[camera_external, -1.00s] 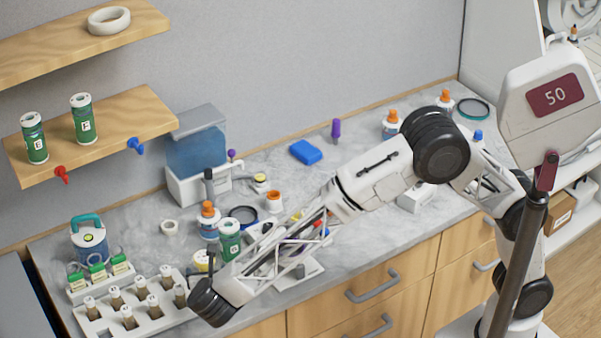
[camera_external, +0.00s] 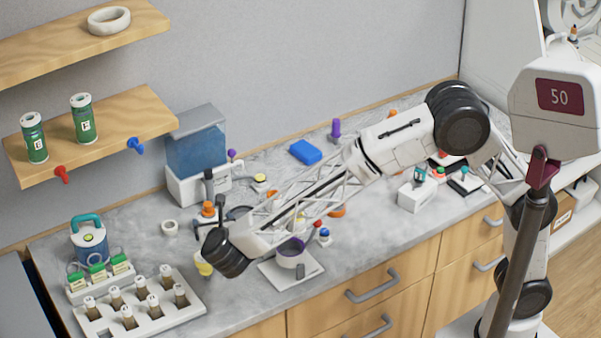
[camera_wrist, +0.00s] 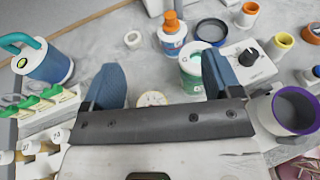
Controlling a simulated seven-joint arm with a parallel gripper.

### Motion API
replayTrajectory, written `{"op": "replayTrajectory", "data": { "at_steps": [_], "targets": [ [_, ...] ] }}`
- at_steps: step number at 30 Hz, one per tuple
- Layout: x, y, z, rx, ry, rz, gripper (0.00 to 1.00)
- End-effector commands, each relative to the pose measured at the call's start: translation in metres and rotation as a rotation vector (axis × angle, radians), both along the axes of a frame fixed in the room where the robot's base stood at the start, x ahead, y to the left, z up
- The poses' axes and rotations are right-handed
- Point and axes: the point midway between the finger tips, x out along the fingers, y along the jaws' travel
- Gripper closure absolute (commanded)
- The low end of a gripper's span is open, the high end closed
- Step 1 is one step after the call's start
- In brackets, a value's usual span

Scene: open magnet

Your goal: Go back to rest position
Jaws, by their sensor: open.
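My gripper (camera_wrist: 160,82) is open, with two blue fingers apart and nothing held between them. In the external view my arm reaches left over the marble counter (camera_external: 385,238), and its dark wrist end hangs above the counter right of the vial rack (camera_external: 178,317). The fingers are mostly hidden there. In the wrist view a green-and-white container (camera_wrist: 190,62) stands beyond and close to the right finger. An orange-capped bottle (camera_wrist: 171,42) stands behind it.
A purple-rimmed cup (camera_external: 291,258) stands on a white base below my forearm. A teal-handled jar (camera_external: 90,243) is at the left.

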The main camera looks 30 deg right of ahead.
Motion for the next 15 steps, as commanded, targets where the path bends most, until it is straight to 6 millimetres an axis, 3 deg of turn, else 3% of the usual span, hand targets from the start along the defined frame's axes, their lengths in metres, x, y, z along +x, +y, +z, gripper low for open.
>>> {"op": "replayTrajectory", "data": {
  "at_steps": [1, 6, 15],
  "targets": [
    [0.015, -0.018, 0.014, -0.008, -0.017, 0.012, 0.16],
    [0.054, -0.068, 0.054, -0.056, -0.071, 0.069, 0.16],
    [0.097, -0.148, 0.110, -0.166, -0.145, 0.161, 0.16]
  ]
}}
